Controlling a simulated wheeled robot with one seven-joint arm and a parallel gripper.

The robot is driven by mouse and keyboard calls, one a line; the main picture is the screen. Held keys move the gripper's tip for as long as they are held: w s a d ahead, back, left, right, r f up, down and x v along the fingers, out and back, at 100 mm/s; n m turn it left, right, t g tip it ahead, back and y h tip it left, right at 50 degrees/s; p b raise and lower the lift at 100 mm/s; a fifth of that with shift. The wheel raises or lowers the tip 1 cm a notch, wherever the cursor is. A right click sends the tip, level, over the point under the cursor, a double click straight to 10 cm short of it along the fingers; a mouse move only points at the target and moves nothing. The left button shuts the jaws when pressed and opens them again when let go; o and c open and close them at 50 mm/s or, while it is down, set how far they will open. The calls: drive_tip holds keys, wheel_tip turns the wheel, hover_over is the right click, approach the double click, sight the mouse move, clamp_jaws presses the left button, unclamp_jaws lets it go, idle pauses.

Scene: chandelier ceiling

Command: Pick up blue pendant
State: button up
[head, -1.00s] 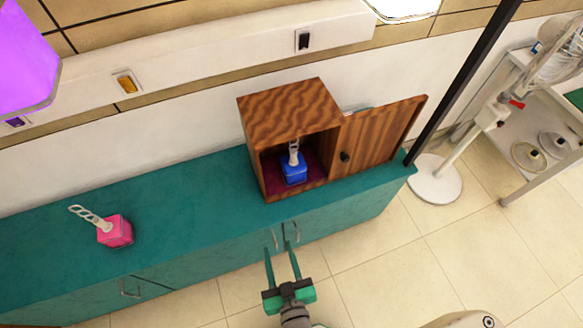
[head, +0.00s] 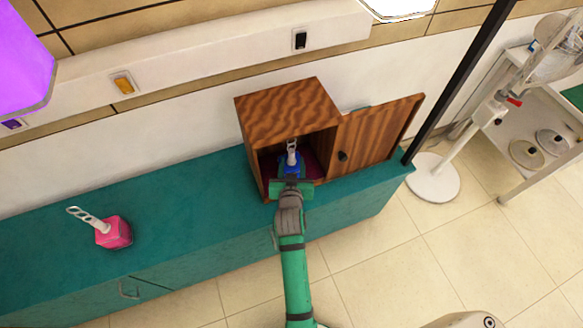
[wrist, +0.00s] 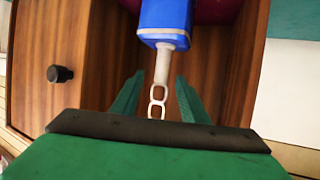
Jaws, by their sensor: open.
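The blue pendant (head: 290,162) stands inside the open wooden box, with a blue block and a pale chain-like stem. In the head view my gripper (head: 291,178) is at the box opening and hides the lower part of the block. In the wrist view the blue block (wrist: 166,18) is at the top, and its white stem and links (wrist: 158,92) reach down between my two green fingers (wrist: 158,100). The fingers are open, one on each side of the links, with visible gaps.
The wooden box (head: 290,107) sits on the teal counter (head: 190,205), its door (head: 378,137) swung open to the right. A pink pendant (head: 114,232) lies on the counter at left.

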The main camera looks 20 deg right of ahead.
drive_tip(key=x, duration=1)
drive_tip(key=shift+w+a+f, duration=0.1)
drive_tip(key=shift+w, duration=0.2)
clamp_jaws()
drive_tip(key=shift+a, duration=0.1)
idle(0.5)
idle(0.5)
